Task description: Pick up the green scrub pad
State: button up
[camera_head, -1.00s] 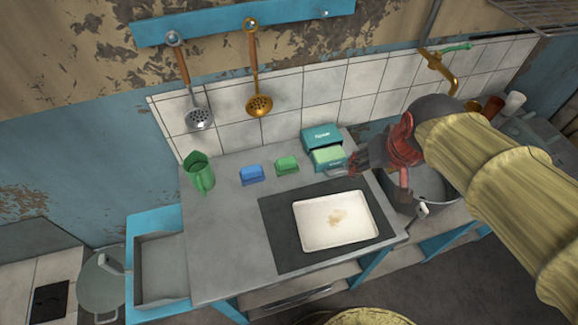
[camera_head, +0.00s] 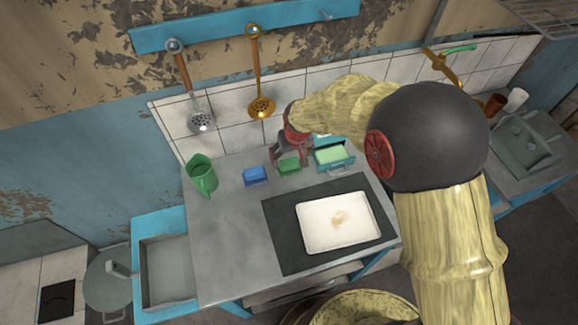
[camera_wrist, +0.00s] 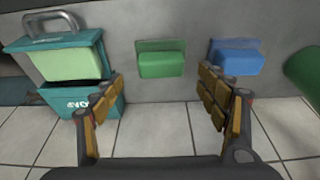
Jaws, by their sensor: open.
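The green scrub pad (camera_head: 289,166) lies on the grey counter between a blue pad (camera_head: 255,176) and a teal box. It also shows in the wrist view (camera_wrist: 161,62), ahead between my fingers, with a darker green layer along one side. My gripper (camera_head: 291,156) is above and behind the green pad in the head view. In the wrist view my gripper (camera_wrist: 160,76) is open and empty, with its fingers apart on either side of the pad. I cannot tell the remaining height exactly.
The teal box (camera_head: 335,167) with a light green block (camera_head: 330,155) stands close right of the pad. A green pitcher (camera_head: 202,175) stands at left. A white tray (camera_head: 337,222) lies on a dark mat (camera_head: 290,248) in front. The tiled wall (camera_head: 232,140) is close behind.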

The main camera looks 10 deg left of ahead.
aim_at(289, 161)
jog(key=b+x, duration=0.1)
jog(key=x, duration=0.4)
jog(key=shift+a+f+b, duration=0.1)
jog(key=shift+f+b, duration=0.05)
jog(key=shift+b, duration=0.2)
jog(key=c, duration=0.3)
jog(key=c, duration=0.8)
jog(key=shift+c, duration=0.7)
